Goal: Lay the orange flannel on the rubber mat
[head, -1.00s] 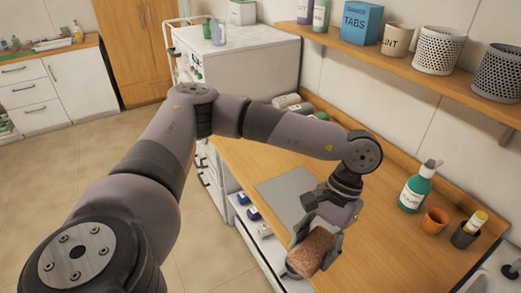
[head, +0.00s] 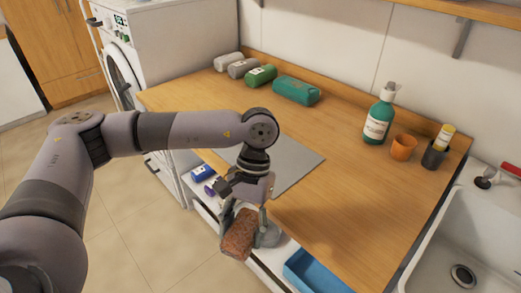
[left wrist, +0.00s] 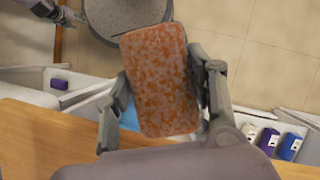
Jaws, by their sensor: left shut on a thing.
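The orange flannel (head: 238,236) is a mottled orange, folded, block-shaped cloth. My left gripper (head: 250,228) is shut on it, and it also shows between the fingers in the left wrist view (left wrist: 160,80). The gripper holds it off the front edge of the wooden counter, beside the mat and not over it. The rubber mat (head: 298,162) is a flat grey sheet on the counter; my left arm hides part of it. Part of my right arm shows at the upper left of the left wrist view; its jaw state is unclear.
Rolled cloths in grey, green (head: 261,76) and teal (head: 297,90) lie at the back of the counter. A green pump bottle (head: 378,120), an orange cup (head: 403,147) and a dark cup (head: 433,156) stand right, near the sink (head: 462,235). A blue tray (head: 315,271) is below the front edge.

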